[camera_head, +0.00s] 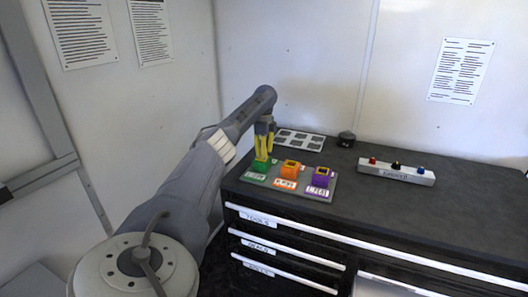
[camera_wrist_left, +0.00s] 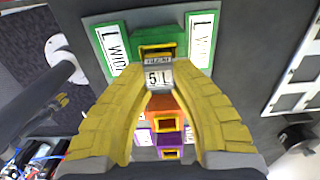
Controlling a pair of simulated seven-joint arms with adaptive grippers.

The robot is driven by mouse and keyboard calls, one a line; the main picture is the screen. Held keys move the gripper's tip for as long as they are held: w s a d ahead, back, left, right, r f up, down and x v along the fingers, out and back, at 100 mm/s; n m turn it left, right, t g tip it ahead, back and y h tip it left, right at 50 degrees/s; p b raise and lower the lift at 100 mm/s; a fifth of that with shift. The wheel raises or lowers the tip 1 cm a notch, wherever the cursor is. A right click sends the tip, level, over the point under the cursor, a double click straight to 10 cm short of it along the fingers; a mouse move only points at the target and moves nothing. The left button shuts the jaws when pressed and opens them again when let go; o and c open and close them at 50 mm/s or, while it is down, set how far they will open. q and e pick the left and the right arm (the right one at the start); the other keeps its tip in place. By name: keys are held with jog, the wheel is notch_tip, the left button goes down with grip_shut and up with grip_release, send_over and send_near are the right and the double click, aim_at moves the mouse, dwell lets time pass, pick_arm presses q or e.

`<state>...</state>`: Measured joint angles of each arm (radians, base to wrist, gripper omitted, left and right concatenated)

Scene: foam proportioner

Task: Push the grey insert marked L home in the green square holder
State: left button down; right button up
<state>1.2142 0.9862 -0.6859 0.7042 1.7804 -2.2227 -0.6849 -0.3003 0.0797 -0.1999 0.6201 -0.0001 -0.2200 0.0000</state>
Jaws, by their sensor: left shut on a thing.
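The green square holder (camera_head: 260,165) stands at the left end of a grey board on the black cabinet top. In the left wrist view the green holder (camera_wrist_left: 170,38) has a yellow-edged opening, with labels marked L on both sides. My left gripper (camera_head: 263,155) points down at the green holder, its yellow fingers at the holder's top. In the wrist view the fingertips (camera_wrist_left: 159,82) are closed on the grey insert (camera_wrist_left: 159,77), whose face reads "5 L". The insert is at the holder's opening; its depth is hidden. My right gripper is out of view.
An orange holder (camera_head: 291,170) and a purple holder (camera_head: 321,177) stand to the right on the same board (camera_head: 334,191). The right cabinet top is clear.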

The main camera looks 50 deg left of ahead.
pick_arm(q)
jog(key=shift+f, duration=0.45)
dwell(0.3)
jog(key=c, duration=0.7)
grip_release()
jog(key=shift+r, duration=0.15)
jog(key=shift+r, duration=2.85)
